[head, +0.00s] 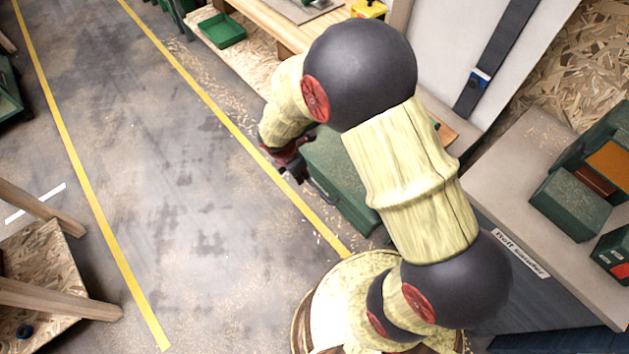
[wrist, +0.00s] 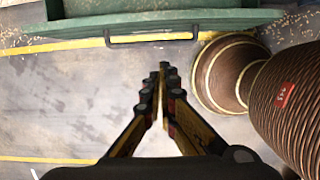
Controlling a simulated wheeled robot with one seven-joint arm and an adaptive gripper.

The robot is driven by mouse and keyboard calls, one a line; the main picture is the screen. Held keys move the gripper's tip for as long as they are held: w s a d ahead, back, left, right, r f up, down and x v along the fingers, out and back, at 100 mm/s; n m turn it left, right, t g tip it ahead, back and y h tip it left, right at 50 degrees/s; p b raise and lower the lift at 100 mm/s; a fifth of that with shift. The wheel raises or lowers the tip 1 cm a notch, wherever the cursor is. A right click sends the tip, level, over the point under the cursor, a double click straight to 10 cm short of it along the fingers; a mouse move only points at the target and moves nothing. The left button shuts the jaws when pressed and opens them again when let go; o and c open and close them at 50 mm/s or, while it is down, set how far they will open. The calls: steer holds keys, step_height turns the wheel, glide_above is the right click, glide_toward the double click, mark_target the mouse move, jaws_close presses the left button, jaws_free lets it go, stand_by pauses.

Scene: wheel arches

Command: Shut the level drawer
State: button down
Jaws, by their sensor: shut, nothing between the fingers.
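A green drawer unit (head: 340,178) stands low beside the bench, partly hidden behind my arm in the head view. Its green front (wrist: 170,22) spans the top of the wrist view, with a dark bar handle (wrist: 152,38) along it. I cannot tell how far the drawer is out, and no label for it is readable. My gripper (head: 294,172) is at the drawer's left side in the head view. In the wrist view my gripper (wrist: 163,68) is shut and empty, its tips pointing toward the handle with a gap in the picture between them.
A grey-topped cabinet (head: 510,190) with green boxes (head: 570,205) stands at the right. A wooden bench (head: 265,25) with a green tray (head: 221,30) below it is at the top. The floor between the yellow lines (head: 150,150) is clear. Wooden shelving (head: 40,270) stands at the lower left.

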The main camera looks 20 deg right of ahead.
steer(key=shift+w+d+f+b, duration=0.3)
steer(key=shift+d+f+b, duration=0.7)
steer(key=shift+f, duration=0.6)
steer(key=shift+w+d+f+b, duration=0.35)
steer(key=shift+d+f+b, duration=0.55)
steer(key=shift+f, duration=0.7)
steer(key=shift+w+d+f+b, duration=0.3)
steer(key=shift+d+f+b, duration=0.45)
steer(key=shift+d+f, duration=0.65)
steer(key=shift+a+f, duration=0.2)
steer(key=w+d+p, duration=0.3)
steer(key=d+p, duration=0.1)
steer(key=d, duration=0.5)
steer(key=w+d+p, duration=0.3)
steer(key=d+p, duration=0.2)
steer(key=d, duration=0.4)
steer(key=shift+d, duration=0.3)
